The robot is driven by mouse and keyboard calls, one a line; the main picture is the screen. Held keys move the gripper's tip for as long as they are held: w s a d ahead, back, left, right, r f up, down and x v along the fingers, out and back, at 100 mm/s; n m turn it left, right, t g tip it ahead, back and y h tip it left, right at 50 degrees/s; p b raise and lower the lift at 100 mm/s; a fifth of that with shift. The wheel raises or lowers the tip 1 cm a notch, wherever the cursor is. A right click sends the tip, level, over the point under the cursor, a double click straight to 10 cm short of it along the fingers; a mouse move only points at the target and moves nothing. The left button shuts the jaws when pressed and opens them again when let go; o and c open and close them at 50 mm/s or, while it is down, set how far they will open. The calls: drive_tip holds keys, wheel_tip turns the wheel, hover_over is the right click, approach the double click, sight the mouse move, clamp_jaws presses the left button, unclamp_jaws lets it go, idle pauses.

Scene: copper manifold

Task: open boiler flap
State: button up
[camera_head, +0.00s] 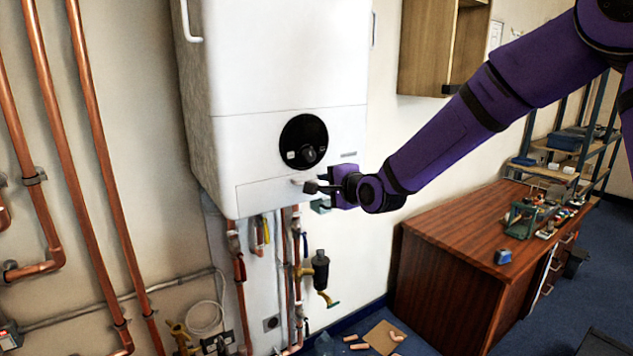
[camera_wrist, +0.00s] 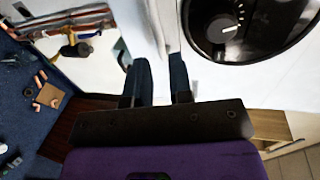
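The white boiler (camera_head: 290,60) hangs on the wall, with a round black control dial (camera_head: 304,141) on its lower front. Its flap (camera_head: 262,196) is the low panel under the dial and looks flush with the front. A small white handle (camera_head: 300,181) sits near the flap's upper right. My gripper (camera_head: 314,187) is at this handle. In the wrist view, my gripper's two dark fingers (camera_wrist: 160,68) stand a narrow gap apart, with a white bar (camera_wrist: 157,25) in line with the gap. I cannot tell whether they press on it.
Copper pipes (camera_head: 95,130) run up the wall at left. More pipes and valves (camera_head: 320,270) hang under the boiler. A wooden desk (camera_head: 460,260) stands at right, below my arm. A wooden cabinet (camera_head: 425,45) hangs at upper right. Loose pieces lie on the blue floor.

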drive_tip(key=shift+x, duration=3.1)
clamp_jaws()
